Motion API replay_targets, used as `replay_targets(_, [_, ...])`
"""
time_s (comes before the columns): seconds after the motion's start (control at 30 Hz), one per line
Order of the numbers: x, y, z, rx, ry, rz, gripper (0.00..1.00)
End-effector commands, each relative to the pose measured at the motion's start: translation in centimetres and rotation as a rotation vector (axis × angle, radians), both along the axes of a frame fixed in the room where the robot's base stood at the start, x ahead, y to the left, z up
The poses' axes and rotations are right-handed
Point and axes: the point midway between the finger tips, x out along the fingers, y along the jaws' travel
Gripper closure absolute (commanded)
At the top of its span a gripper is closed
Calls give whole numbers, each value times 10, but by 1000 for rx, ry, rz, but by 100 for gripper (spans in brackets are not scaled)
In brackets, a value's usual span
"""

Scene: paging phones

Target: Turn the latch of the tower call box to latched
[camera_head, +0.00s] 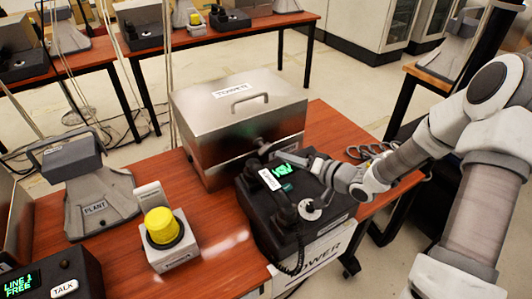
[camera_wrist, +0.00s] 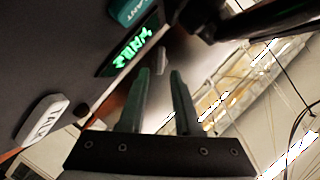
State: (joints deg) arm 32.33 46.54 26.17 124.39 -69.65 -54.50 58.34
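The tower call box is a metal box (camera_head: 225,125) with a lid handle and a label reading TOWER, on the red-brown table in the head view. A dark latch-like part (camera_head: 262,147) sits on its front side; its exact turn is hard to tell. My gripper (camera_head: 282,156) reaches in from the right, above the dark phone and close to that part. I cannot tell whether they touch. A dark part (camera_wrist: 200,18) shows beyond the fingertips, at upper right.
A dark phone (camera_head: 262,215) with a green display (camera_wrist: 125,52) and a handset stands directly under my gripper.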

Motion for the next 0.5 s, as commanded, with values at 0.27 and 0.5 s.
replay_targets(0.27, [34,44,-14,1,-1,2,68])
replay_targets(0.5, [48,61,-19,-1,-1,-1,68])
